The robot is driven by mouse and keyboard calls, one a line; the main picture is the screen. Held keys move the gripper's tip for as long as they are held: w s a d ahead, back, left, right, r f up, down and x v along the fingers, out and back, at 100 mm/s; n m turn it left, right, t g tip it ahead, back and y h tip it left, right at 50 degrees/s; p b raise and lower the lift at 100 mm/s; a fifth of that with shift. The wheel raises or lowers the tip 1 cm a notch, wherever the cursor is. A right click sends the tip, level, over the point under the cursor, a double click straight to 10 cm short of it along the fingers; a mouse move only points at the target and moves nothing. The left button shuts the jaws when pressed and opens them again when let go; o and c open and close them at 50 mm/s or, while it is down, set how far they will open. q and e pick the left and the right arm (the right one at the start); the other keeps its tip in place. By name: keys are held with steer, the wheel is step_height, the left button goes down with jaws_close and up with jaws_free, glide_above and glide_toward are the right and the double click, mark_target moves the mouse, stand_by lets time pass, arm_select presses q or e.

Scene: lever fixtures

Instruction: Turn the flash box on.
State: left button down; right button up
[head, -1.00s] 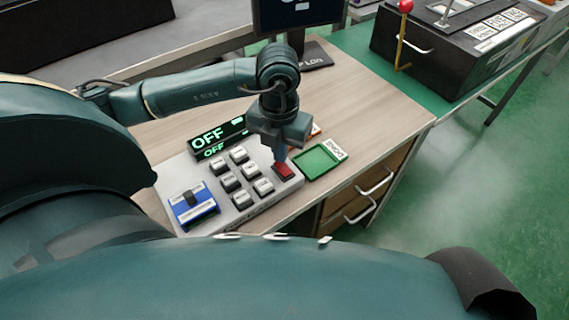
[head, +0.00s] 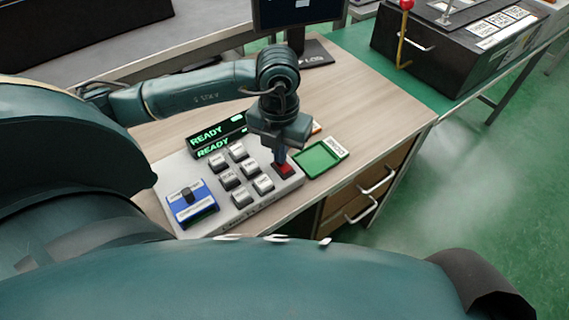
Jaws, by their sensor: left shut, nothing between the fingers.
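The flash box (head: 242,208) is a light grey panel on the wooden desk, with several grey keys in rows. Its display (head: 212,144) shows "READY" in green on two lines. A red switch (head: 284,170) sits at the panel's right end. My left gripper (head: 281,158) points down with its fingers shut and empty, at the red switch; its tip seems to touch the switch. A blue unit with a dark knob (head: 191,204) is at the panel's left end. My right gripper is not in view.
A green tray (head: 338,156) with a white label lies right of the panel. A monitor (head: 300,12) stands behind. A black box with a red-knobbed lever (head: 407,5) is at the back right. The desk's right half is clear.

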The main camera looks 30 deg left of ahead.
arm_select(q)
steer(key=shift+s, duration=0.1)
steer(key=shift+r+p, duration=2.5)
steer(key=shift+r, duration=0.95)
